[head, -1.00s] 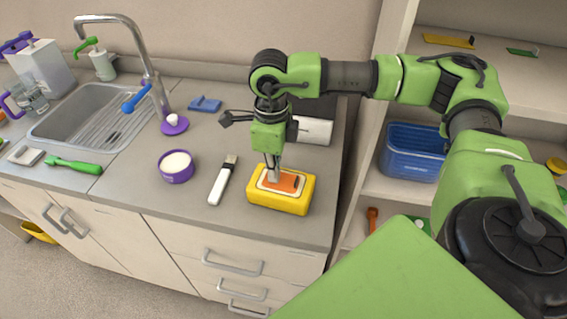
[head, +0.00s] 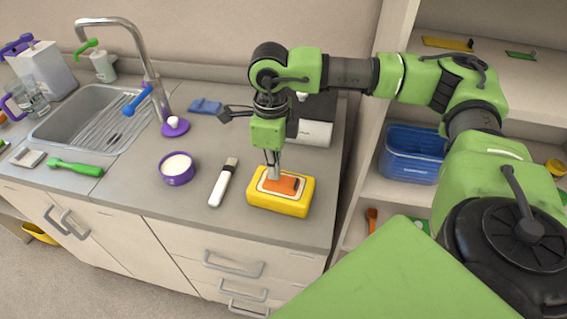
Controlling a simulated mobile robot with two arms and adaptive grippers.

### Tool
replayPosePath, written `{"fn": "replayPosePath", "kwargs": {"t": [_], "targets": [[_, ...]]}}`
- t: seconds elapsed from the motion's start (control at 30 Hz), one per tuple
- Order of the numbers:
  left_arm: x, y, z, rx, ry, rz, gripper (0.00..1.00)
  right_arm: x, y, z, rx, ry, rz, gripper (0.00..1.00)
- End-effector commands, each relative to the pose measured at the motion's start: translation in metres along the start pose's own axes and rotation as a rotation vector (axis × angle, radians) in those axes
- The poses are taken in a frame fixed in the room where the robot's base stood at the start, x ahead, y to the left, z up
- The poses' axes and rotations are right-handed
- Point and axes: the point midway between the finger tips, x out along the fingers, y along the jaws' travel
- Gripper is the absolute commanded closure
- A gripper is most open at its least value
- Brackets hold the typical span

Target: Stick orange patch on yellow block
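The yellow block (head: 281,205) lies on the grey counter near its front right edge. The orange patch (head: 284,184) lies flat on the block's top, inside a pale outlined area. My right gripper (head: 273,175) points down over the block, with its narrow fingertips at the left part of the patch. The fingers look close together, but I cannot tell whether they pinch the patch or only touch it. My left gripper is not in view.
A white brush (head: 223,183) and a purple bowl (head: 177,168) of white stuff stand left of the block. The sink (head: 92,121) is farther left. A white and black object (head: 313,131) stands behind my gripper. A shelf with a blue bin (head: 412,153) is at the right.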

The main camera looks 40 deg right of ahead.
Motion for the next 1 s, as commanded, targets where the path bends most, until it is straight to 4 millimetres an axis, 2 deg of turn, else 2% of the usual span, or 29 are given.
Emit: {"fn": "replayPosePath", "kwargs": {"t": [0.03, 0.4, 0.87, 1.0], "targets": [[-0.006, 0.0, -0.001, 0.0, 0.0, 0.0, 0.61, -0.008, 0.0, 0.0, 0.0, -0.001, 0.0, 1.0], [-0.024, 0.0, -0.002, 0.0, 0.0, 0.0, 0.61, -0.044, 0.0, 0.001, 0.0, -0.002, 0.0, 1.0], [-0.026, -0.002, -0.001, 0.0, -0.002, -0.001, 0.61, -0.051, 0.0, 0.001, 0.0, -0.003, -0.001, 1.0], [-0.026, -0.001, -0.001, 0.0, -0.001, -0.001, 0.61, -0.063, -0.001, 0.001, 0.0, -0.005, -0.002, 1.0]]}}
